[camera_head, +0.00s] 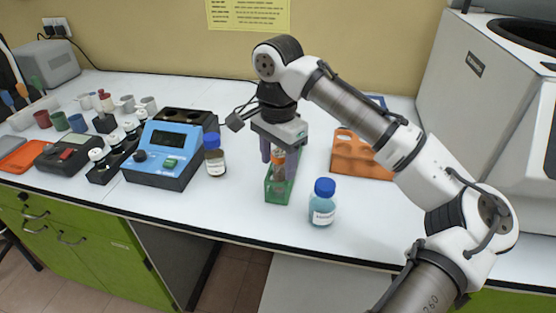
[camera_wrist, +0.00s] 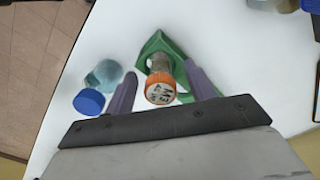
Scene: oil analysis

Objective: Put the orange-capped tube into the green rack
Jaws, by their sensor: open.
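The orange-capped tube (camera_head: 278,172) stands about upright with its lower part inside the green rack (camera_head: 278,196) on the white bench. In the wrist view its orange cap (camera_wrist: 160,89) faces the camera, and the green rack (camera_wrist: 164,46) is around and behind the tube. My gripper (camera_head: 279,160) is above the rack, pointing down. Its two purple fingers are open, one on each side of the tube. In the wrist view my gripper (camera_wrist: 161,84) shows gaps between both fingers and the cap. The tube's bottom end is hidden.
A blue-capped bottle (camera_head: 322,202) stands close to the right of the rack. An orange rack (camera_head: 358,157) is behind right. The bench's front edge is close to the green rack.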

